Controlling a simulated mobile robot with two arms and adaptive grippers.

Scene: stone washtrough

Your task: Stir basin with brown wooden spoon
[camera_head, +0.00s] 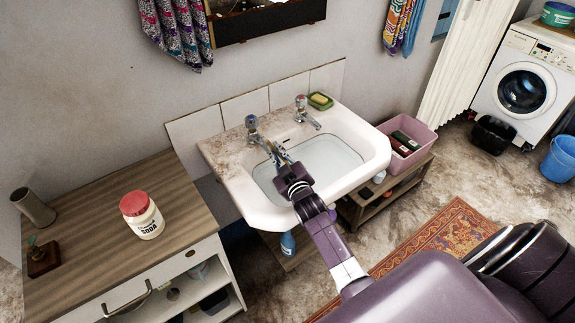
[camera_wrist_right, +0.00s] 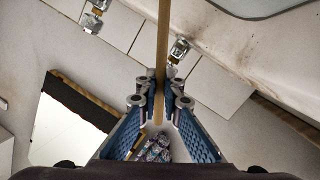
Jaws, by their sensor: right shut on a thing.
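The white basin (camera_head: 374,160) is fixed to the wall under a short row of tiles, with clear-looking water inside. My right gripper (camera_head: 276,152) is over the basin's left part, near the left tap. It is shut on the brown wooden spoon; the spoon's straight handle (camera_wrist_right: 163,40) runs between the fingertips of the right gripper (camera_wrist_right: 160,98) in the wrist view. The spoon's bowl end is not visible, so I cannot tell whether it touches the water. My left gripper is not in view.
Two taps stand at the back rim, the left tap (camera_head: 253,126) close to my gripper and the right tap (camera_head: 304,110) beside a green soap dish (camera_head: 320,101). A wooden-topped cabinet (camera_head: 90,235) with a soda jar (camera_head: 141,214) stands left. A pink crate (camera_head: 424,140) stands right.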

